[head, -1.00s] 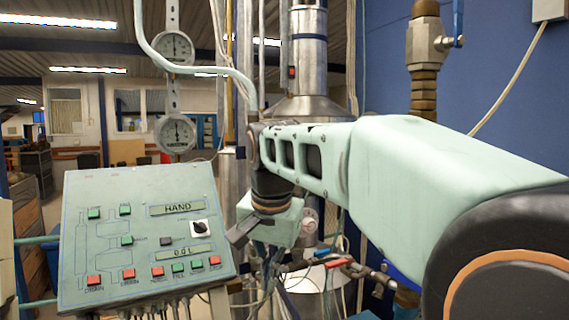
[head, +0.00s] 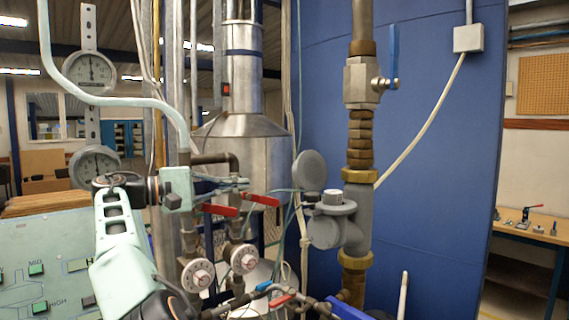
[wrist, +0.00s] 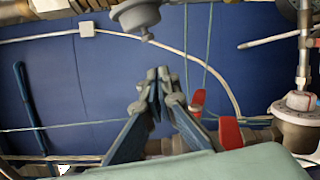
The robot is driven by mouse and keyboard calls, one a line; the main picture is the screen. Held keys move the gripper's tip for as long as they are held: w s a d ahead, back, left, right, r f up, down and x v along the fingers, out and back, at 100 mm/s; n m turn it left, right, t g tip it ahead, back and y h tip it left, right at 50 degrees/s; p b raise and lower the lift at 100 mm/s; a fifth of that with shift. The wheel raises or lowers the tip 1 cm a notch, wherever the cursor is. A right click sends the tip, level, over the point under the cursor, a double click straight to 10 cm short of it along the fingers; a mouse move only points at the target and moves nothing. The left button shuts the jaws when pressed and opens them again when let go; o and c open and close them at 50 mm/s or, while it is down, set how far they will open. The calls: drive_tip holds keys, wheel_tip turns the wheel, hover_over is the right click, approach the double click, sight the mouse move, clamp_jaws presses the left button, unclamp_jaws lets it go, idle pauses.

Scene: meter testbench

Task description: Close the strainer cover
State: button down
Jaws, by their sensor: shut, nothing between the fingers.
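The grey strainer (head: 352,230) sits on the vertical brass-and-grey pipe, right of centre in the head view. A round grey disc (head: 309,171), which looks like its cover, stands raised at the strainer's upper left, apart from the round face below. My gripper (head: 243,183) is to the left of the disc, pointing right, with a visible gap between them. In the wrist view my gripper (wrist: 158,78) has its fingertips together with nothing held. A grey round part (wrist: 135,15) shows at the top edge there, cut off; I cannot tell whether it is the cover.
Red-handled valves (head: 260,200) and round white knobs (head: 243,259) lie just below my gripper. A blue-handled valve (head: 361,80) is above the strainer. Thin hoses and cables hang near my fingers. The blue wall (head: 430,180) behind is clear.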

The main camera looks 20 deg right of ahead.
drive_tip(key=s+d+r+h+b, duration=0.1)
drive_tip(key=s+d+r+b, duration=0.1)
drive_tip(key=d, duration=0.8)
drive_tip(key=shift+d+r+b, duration=0.25)
drive_tip(key=shift+r+b, duration=0.05)
drive_tip(key=shift+r, duration=0.05)
drive_tip(key=shift+r, duration=0.1)
idle(0.5)
